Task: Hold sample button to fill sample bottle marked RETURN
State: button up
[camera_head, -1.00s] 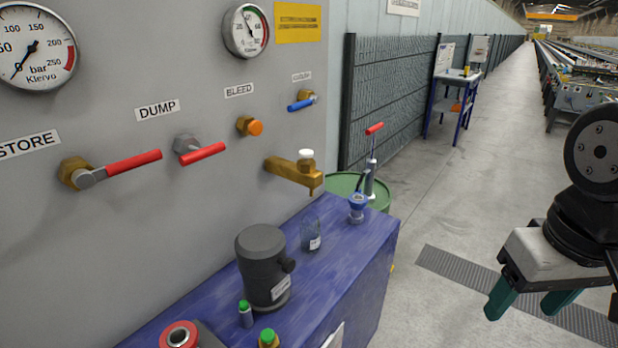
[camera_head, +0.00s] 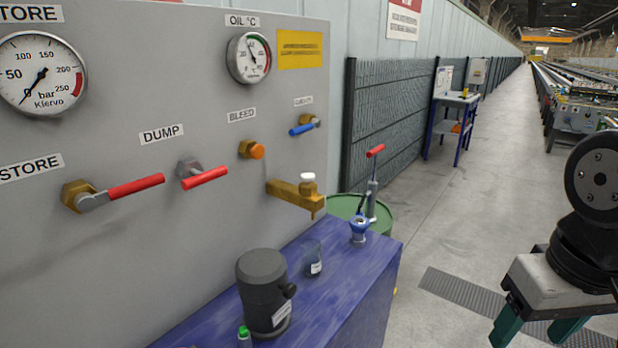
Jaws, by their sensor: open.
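The brass sample tap (camera_head: 294,193) sticks out from the grey panel and has a white button (camera_head: 308,178) on top. A clear sample bottle (camera_head: 312,260) with a white label stands on the blue bench below the spout; the label is too small to read. The bottle looks empty, though I cannot be sure. My gripper (camera_head: 537,333) hangs at the lower right over the floor, well away from the tap and bottle. Its green fingers are apart with nothing between them, and the fingertips are partly cut off by the frame's lower edge.
A dark grey canister (camera_head: 264,290) and a small green-capped vial (camera_head: 244,336) stand on the blue bench (camera_head: 352,280). A blue fitting (camera_head: 359,228) stands near the bench's far corner, before a green drum (camera_head: 350,207). Red levers (camera_head: 136,186) stick out from the panel.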

aim_at(308, 178)
jog(key=z, duration=0.55)
jog(key=k, duration=0.6)
jog(key=z, duration=0.75)
jog(key=i, duration=0.7)
jog(key=u, duration=0.6)
jog(key=i, duration=0.6)
jog(key=u, duration=1.05)
jog(key=i, duration=0.3)
jog(key=u, duration=0.25)
